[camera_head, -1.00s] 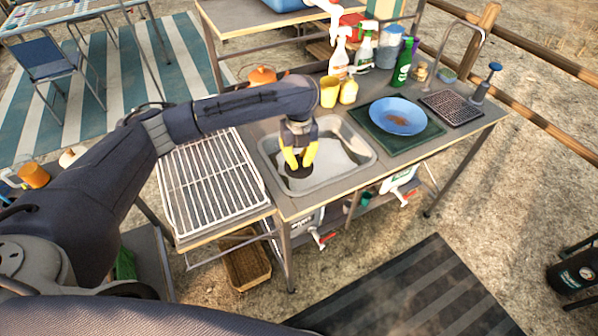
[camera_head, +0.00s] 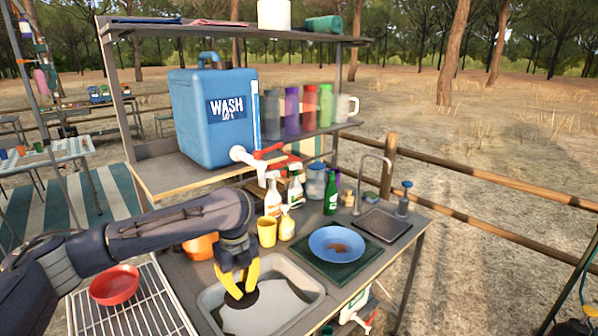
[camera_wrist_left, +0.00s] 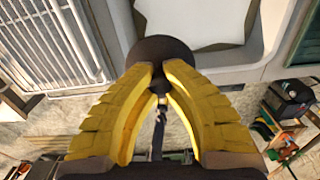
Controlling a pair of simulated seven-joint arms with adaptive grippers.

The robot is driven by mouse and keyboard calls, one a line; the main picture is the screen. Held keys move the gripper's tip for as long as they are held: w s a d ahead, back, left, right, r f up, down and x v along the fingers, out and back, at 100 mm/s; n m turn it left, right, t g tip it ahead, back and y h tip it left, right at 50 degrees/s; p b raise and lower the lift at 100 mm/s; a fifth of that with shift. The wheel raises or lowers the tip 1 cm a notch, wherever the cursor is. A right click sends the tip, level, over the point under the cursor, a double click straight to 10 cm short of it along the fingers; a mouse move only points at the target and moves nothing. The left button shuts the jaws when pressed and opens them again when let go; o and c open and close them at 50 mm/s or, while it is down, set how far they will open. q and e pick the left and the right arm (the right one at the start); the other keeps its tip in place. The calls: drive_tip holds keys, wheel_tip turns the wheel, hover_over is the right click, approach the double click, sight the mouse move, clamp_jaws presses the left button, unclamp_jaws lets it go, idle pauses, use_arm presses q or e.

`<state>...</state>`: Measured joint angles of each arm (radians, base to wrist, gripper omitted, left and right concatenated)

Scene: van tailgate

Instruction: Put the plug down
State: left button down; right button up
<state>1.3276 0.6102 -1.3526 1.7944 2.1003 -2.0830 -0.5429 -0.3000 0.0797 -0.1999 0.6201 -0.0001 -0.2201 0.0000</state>
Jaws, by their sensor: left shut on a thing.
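The plug (camera_head: 240,299) is a dark round disc. My left gripper (camera_head: 238,288), with yellow fingers, points down over the left part of the grey sink (camera_head: 312,293). Its fingertips (camera_wrist_left: 160,78) are closed on the plug, and in the left wrist view the plug's disc (camera_wrist_left: 160,48) shows just beyond them. I cannot tell whether the plug touches the sink or hangs above it. A pale patch shows in the basin. My right gripper is not in view.
A wire rack (camera_head: 150,315) with a red bowl (camera_head: 115,284) is left of the sink. A yellow cup (camera_head: 267,232) and bottles stand behind it. A blue plate (camera_head: 337,244) lies on a green tray to the right. A blue wash container (camera_head: 205,125) stands on the shelf above.

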sight(242, 306)
use_arm(q)
drive_tip(key=n, duration=0.4)
drive_tip(key=shift+s+d+n, duration=0.25)
drive_tip(key=shift+d+n, duration=0.05)
drive_tip(key=shift+d, duration=0.05)
drive_tip(key=n, duration=0.1)
drive_tip(key=s+n, duration=0.1)
drive_tip(key=n, duration=0.2)
drive_tip(key=shift+s+d+f, duration=0.15)
drive_tip(key=shift+d, duration=0.15)
drive_tip(key=n, duration=0.1)
drive_tip(key=s+n, duration=0.1)
drive_tip(key=n, duration=0.2)
drive_tip(key=shift+s+d+f, duration=0.1)
drive_tip(key=shift+s, duration=0.15)
drive_tip(key=n, duration=0.1)
drive_tip(key=s+n, duration=0.1)
drive_tip(key=n, duration=0.2)
drive_tip(key=shift+s+f+n, duration=0.15)
drive_tip(key=shift+s+n, duration=0.25)
drive_tip(key=s+a+n, duration=0.5)
drive_tip(key=s+n, duration=0.2)
drive_tip(key=n, duration=0.3)
drive_tip(key=shift+s, duration=0.4)
